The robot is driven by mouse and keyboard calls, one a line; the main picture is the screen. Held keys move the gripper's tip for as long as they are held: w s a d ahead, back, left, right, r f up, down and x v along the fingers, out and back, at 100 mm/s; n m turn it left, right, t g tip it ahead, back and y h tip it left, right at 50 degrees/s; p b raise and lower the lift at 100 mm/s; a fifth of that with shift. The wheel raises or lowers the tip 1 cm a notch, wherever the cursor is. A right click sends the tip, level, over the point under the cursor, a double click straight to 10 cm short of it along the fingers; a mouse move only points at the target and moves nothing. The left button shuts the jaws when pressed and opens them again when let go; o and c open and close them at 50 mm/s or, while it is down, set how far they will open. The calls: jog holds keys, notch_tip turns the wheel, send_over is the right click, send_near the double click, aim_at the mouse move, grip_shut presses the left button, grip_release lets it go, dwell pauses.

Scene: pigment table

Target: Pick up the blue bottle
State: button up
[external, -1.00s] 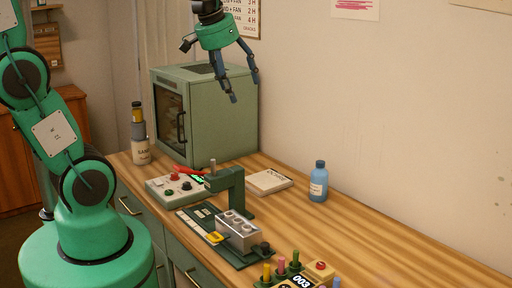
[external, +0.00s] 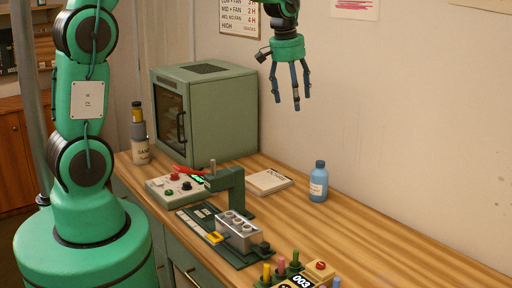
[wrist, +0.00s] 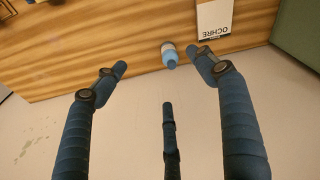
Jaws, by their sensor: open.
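The blue bottle (external: 319,182) stands upright on the wooden table near the wall, with a pale label and a blue cap. My gripper (external: 290,98) is above the table, up and to the left of the bottle in the external view, with its dark blue fingers pointing down. It is open and empty, and apart from the bottle. In the wrist view the bottle (wrist: 170,54) shows between and beyond the spread fingers of my gripper (wrist: 160,85), nearer the right finger.
A green oven-like box (external: 205,115) stands at the back left. A white OCHRE booklet (external: 268,182) lies left of the bottle. The table right of the bottle is clear.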

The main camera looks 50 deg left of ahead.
jog(key=w+a+f+n+g+p, duration=0.1)
jog(key=w+f+n+p, duration=0.1)
jog(key=w+f, duration=0.75)
jog(key=n+g+p, duration=0.1)
jog(key=p, duration=0.2)
send_near(319, 175)
jog(key=shift+w+a+f, duration=0.8)
jog(key=shift+a+f, duration=0.05)
jog(key=shift+a, duration=0.1)
jog(key=shift+w+f+n, duration=0.15)
jog(key=shift+f+n, duration=0.15)
jog(key=shift+f, duration=0.25)
jog(key=shift+f, duration=0.1)
notch_tip(319, 175, down, 8)
jog(key=shift+r, duration=0.1)
jog(key=shift+f, duration=0.3)
jog(key=shift+f, duration=0.1)
jog(key=shift+w+f+p, duration=0.15)
jog(key=shift+f+p, duration=0.25)
jog(key=shift+f, duration=2.1)
